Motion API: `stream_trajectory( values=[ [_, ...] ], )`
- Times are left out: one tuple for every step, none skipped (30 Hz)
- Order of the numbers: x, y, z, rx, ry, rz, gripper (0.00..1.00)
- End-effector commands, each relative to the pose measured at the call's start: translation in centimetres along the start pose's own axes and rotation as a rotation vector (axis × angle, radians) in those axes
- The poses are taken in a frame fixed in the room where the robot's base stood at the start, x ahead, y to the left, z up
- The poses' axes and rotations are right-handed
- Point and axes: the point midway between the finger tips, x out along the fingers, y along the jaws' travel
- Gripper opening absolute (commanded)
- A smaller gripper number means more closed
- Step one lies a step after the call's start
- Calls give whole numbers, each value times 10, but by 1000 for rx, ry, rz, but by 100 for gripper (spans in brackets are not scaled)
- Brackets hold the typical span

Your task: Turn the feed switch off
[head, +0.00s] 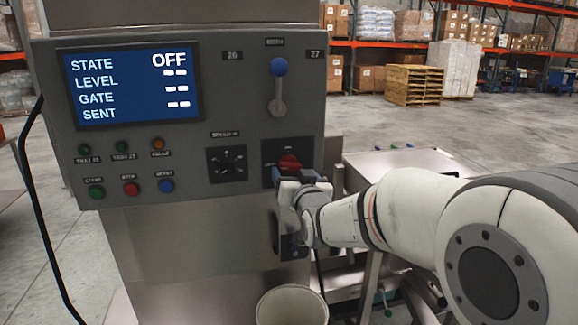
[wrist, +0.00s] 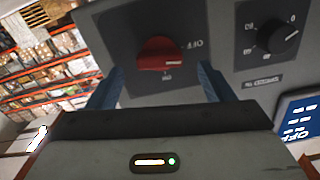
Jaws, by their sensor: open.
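The red rotary switch (head: 290,163) sits on a dark plate at the lower right of the grey control panel. In the wrist view its red handle (wrist: 158,54) lies roughly level across the plate, with small labels beside and below it. In the wrist view the blue fingers of my gripper (wrist: 159,84) stand apart on either side of the switch, with clear gaps to the handle. The screen (head: 130,85) reads STATE OFF.
A black dial (head: 227,164) is left of the red switch. A blue-knobbed lever (head: 279,85) is above it. Several round buttons (head: 130,188) are under the screen. A pale bucket (head: 292,306) stands below. A metal table (head: 395,165) is at the right.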

Motion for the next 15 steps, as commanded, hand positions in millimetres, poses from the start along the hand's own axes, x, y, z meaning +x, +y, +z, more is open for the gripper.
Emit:
stream_trajectory(
  values=[
    [8, 0, -1, 0, -2, 0, 75],
    [12, 0, -1, 0, -2, 0, 75],
    [17, 0, -1, 0, -3, 0, 75],
    [20, 0, -1, 0, -3, 0, 75],
    [23, 0, -1, 0, -2, 0, 75],
    [27, 0, -1, 0, -2, 0, 75],
    [29, 0, 0, 0, -3, 0, 75],
    [31, 0, 0, 0, -3, 0, 75],
    [33, 0, 0, 0, -2, 0, 75],
    [34, 0, 0, 0, -2, -1, 75],
    [35, 0, 0, 0, -1, -1, 75],
    [35, 0, 0, 0, -1, -1, 75],
    [36, 0, 0, 0, -1, -1, 75],
    [36, 0, 0, 0, -1, -1, 75],
    [36, 0, 0, 0, -1, -1, 75]
  ],
)
